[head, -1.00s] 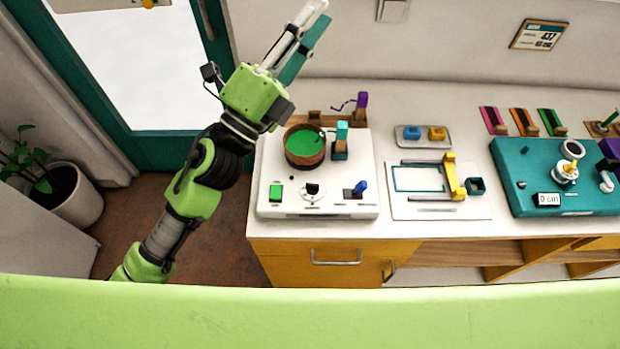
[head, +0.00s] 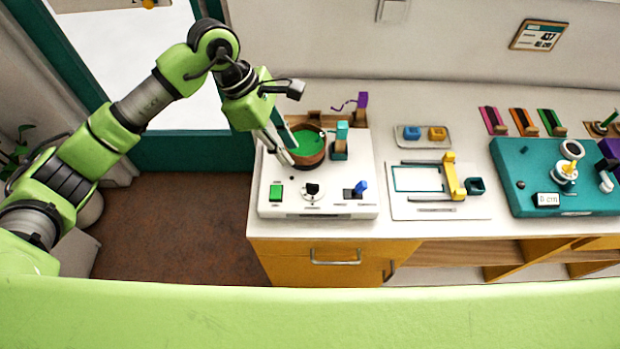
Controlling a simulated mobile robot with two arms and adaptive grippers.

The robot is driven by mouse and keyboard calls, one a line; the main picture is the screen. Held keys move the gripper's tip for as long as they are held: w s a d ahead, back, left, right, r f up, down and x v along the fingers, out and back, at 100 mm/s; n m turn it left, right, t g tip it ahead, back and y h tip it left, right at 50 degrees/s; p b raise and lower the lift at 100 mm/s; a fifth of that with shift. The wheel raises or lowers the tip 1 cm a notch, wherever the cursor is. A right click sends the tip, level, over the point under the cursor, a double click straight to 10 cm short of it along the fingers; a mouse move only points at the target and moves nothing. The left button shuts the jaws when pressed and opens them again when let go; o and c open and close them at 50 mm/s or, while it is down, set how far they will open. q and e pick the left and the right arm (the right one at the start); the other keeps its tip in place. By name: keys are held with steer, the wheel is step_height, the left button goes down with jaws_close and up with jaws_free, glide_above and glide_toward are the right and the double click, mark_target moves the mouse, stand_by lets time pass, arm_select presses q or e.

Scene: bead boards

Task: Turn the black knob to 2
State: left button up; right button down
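The black knob (head: 313,189) sits on a pale round dial near the front middle of the white device (head: 341,207). The dial's marks are too small to read. My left gripper (head: 287,157) points down over the left part of the device, beside the round green-topped bowl (head: 306,148), behind and left of the knob and apart from it. Its fingers look long and close to each other; how far they are parted cannot be told. Nothing shows between them. My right gripper is not in view.
A green button (head: 276,192) and a blue-tipped lever (head: 359,188) flank the knob. A teal-topped post (head: 341,140) stands right of the bowl. A frame with a yellow bar (head: 453,178) and a teal board (head: 532,197) lie further right.

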mark_target(313, 184)
arm_select(q)
steer(key=p+x, duration=0.4)
steer(key=x, duration=0.8)
steer(key=shift+s+d+r, duration=0.1)
steer(key=shift+d, duration=0.1)
steer(key=shift+d+f, duration=0.15)
steer(key=shift+f, duration=0.4)
jaws_close()
